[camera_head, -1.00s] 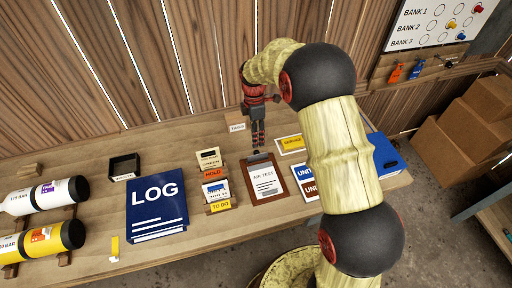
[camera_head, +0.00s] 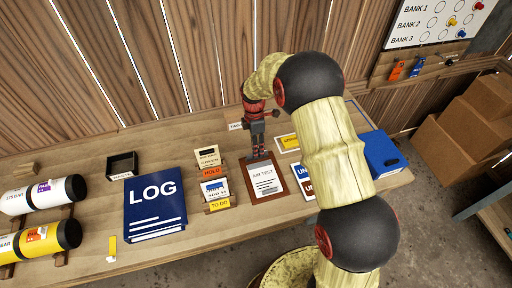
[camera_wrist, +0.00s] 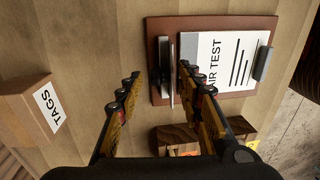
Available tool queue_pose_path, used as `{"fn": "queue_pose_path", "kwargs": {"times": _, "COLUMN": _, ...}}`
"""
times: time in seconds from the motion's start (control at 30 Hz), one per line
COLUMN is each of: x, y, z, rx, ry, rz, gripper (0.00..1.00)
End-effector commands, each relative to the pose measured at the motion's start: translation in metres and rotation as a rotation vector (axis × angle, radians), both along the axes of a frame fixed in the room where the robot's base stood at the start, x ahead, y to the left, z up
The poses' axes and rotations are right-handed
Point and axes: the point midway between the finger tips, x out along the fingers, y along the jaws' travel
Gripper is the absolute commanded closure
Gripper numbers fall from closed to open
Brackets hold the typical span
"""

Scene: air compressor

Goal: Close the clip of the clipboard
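The clipboard (camera_head: 250,184) is a brown board with a white "AIR TEST" sheet, lying on the bench. In the wrist view the board (camera_wrist: 157,24) has its grey metal clip (camera_wrist: 171,72) at the left end. The clip shows as a narrow plate that seems raised from the board, though its exact angle is hard to tell. My gripper (camera_head: 257,156) points down over the clip end. Contact with the clip cannot be told.
A "TAGS" box (camera_wrist: 30,108) stands to the left in the wrist view. Card holders (camera_head: 214,188) and a blue LOG book (camera_head: 156,203) lie left of the clipboard.

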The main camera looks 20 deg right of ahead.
Motion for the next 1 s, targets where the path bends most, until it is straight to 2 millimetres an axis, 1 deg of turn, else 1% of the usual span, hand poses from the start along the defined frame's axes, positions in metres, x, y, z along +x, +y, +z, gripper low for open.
{"fn": "queue_pose_path", "kwargs": {"times": 0.07, "x": 0.0000, "y": 0.0000, "z": 0.0000, "rx": 0.000, "ry": 0.000, "rz": 0.000, "gripper": 0.70}}
{"fn": "queue_pose_path", "kwargs": {"times": 0.6, "x": 0.0003, "y": 0.0000, "z": 0.0002, "rx": 0.000, "ry": -0.001, "rz": 0.000, "gripper": 1.00}}
{"fn": "queue_pose_path", "kwargs": {"times": 1.0, "x": 0.0005, "y": 0.0000, "z": 0.0005, "rx": 0.000, "ry": -0.006, "rz": 0.000, "gripper": 1.00}}
